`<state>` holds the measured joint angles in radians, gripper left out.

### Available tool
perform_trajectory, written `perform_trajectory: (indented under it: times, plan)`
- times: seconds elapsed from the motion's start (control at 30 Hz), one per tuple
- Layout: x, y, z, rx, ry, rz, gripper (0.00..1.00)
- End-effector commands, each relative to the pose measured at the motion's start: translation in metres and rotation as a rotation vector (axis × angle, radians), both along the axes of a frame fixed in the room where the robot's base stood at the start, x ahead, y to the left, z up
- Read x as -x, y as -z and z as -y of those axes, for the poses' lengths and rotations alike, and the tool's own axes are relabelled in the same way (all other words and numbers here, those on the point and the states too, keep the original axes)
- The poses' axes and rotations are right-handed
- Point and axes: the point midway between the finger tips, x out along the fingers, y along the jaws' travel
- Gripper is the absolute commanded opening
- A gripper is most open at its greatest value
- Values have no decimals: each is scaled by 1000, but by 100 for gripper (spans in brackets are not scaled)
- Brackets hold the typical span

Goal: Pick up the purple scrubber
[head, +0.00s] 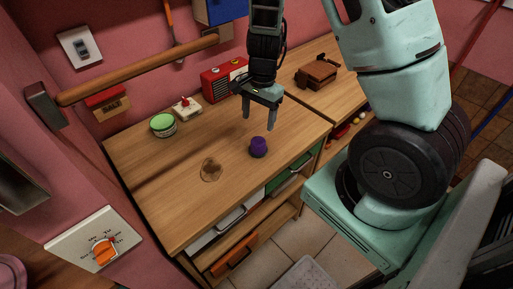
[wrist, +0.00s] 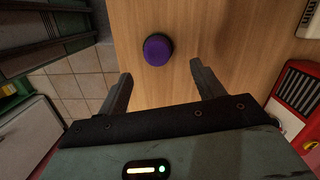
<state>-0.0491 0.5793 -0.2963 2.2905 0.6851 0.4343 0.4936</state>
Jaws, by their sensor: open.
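The purple scrubber (head: 258,147) stands upright on the wooden counter, close to its front edge. It also shows in the wrist view (wrist: 158,49), seen from above as a round purple top, beyond the fingertips and between their lines. My gripper (head: 261,121) points down above the counter, behind and above the scrubber in the head view. Its two fingers are spread and nothing is between them. In the wrist view, my gripper (wrist: 161,70) shows both fingers apart, clear of the scrubber.
A clear glass-like item (head: 211,170) lies left of the scrubber. A green-topped round container (head: 163,125), a small white and red item (head: 186,107), a red radio (head: 222,80) and a brown wooden box (head: 317,74) stand farther back. Bare counter surrounds the scrubber.

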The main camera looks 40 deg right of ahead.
Motion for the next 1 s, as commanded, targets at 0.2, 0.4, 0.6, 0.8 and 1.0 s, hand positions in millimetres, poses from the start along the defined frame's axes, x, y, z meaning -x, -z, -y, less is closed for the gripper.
perform_trajectory:
  times: [0.2,0.4,0.6,0.8,1.0]
  plan:
    - [2,37,-4,-2,0,-2,67]
    - [2,48,-5,-1,0,-1,67]
    - [9,77,-5,-3,2,-4,67]
    - [8,95,-8,-1,-2,0,67]
    - [8,96,-8,0,-3,1,67]
